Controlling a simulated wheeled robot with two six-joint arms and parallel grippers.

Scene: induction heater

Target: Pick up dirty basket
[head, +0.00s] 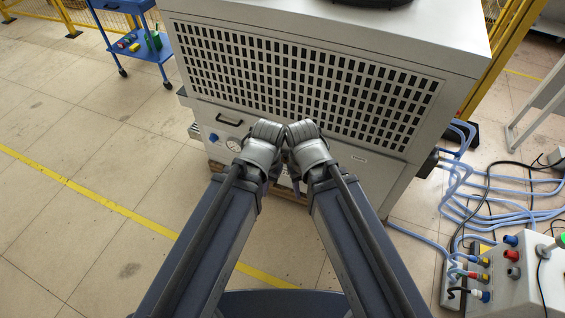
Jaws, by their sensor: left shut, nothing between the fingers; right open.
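No basket, dirty or otherwise, shows in the head view. My two arms come up from the bottom of the picture and meet near the middle, in front of a large grey machine. They end there in silver joints set close together, and I cannot tell whether these touch.
The grey machine (310,85) with a slotted grille stands directly ahead. A blue cart (135,45) is at the upper left. Blue hoses (470,190) and a connector box (505,275) crowd the right. The tiled floor (80,120) at left is clear, crossed by a yellow line.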

